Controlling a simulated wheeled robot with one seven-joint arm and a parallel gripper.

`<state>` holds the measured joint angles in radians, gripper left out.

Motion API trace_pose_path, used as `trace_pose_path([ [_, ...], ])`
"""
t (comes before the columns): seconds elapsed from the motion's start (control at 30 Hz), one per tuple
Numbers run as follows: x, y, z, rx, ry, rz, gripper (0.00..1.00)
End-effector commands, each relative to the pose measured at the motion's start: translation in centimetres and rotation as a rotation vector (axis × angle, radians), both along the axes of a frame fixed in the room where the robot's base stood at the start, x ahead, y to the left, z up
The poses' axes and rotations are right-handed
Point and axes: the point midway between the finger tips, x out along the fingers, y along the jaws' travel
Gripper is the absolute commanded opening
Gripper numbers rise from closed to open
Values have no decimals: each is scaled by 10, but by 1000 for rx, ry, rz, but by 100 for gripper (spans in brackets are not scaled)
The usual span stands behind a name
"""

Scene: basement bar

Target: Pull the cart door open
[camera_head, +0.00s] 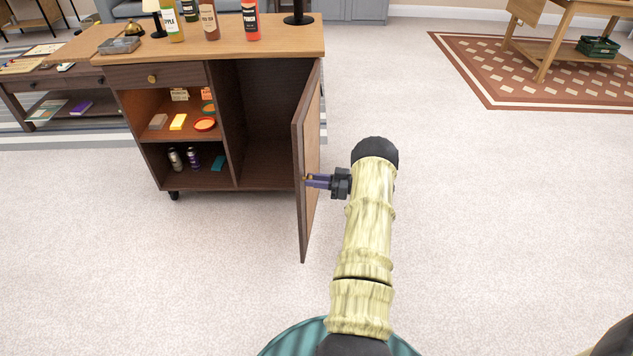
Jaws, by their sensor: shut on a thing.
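The cart (205,75) is a dark wood cabinet with a lighter top, standing at the upper left of the head view. Its door (307,150) is swung open on the right side, hinged at the cart's right edge, and its free edge points toward me. My gripper (312,181) reaches in from the right at the door's free edge. Its purple fingers are shut at about mid height on the door's handle, which is mostly hidden by the fingers. The right compartment (268,110) behind the door is visible and looks empty.
Bottles (208,20), a lamp base (299,12) and a glass tray (119,45) stand on the cart top. Open left shelves hold small items and cans (175,159). Carpet (480,220) in front and to the right is clear. A table (560,30) stands far right.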

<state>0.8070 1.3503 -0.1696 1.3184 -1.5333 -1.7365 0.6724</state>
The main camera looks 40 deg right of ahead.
Motion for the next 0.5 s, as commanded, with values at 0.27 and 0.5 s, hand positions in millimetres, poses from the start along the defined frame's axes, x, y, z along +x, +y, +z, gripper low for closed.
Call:
trace_pose_path([
  [0.27, 2, 1, 1, 0, -3, 0, 0],
  [0.5, 1, 0, 1, 1, -2, -1, 45],
])
